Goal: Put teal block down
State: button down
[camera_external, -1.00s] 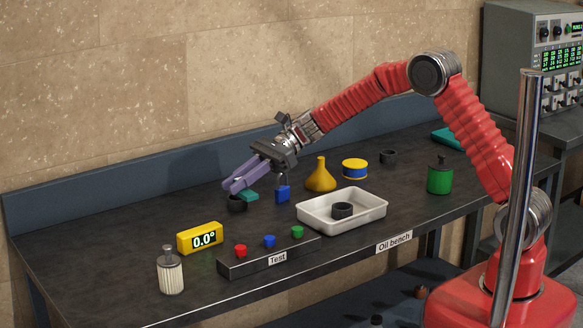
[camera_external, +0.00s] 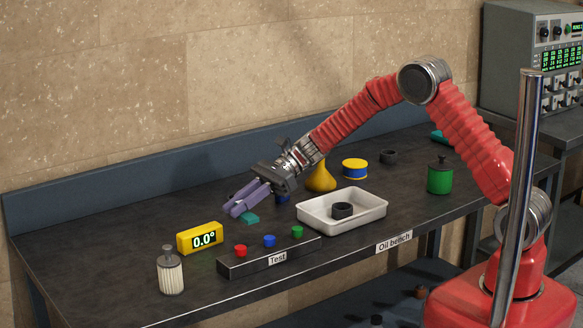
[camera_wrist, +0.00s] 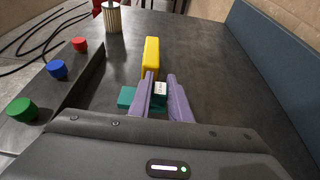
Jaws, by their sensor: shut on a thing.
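The teal block (camera_external: 250,217) shows just under my gripper's purple fingers in the external view, low over the dark bench (camera_external: 120,240). My gripper (camera_external: 235,208) is shut on it and points down to the left. In the wrist view, teal shows between the two fingers (camera_wrist: 161,77) and also to the left of the left finger (camera_wrist: 127,97). A small white patch is between the fingers. Whether the block touches the bench cannot be told.
A yellow readout (camera_external: 200,238) stands left of the fingers. The test box (camera_external: 268,258) with red, blue and green knobs is in front. A white tray (camera_external: 370,216) with a black ring (camera_external: 342,210) is to the right. A ribbed cylinder (camera_external: 171,274) stands front left.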

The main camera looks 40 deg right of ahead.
aim_at(240, 217)
jog(key=shift+f, duration=1.85)
jog(key=shift+f, duration=0.1)
jog(key=c, duration=1.6)
grip_release()
jog(key=shift+c, duration=0.2)
jog(key=shift+d+r, duration=0.25)
jog(key=v, duration=1.1)
jog(key=shift+d, duration=0.25)
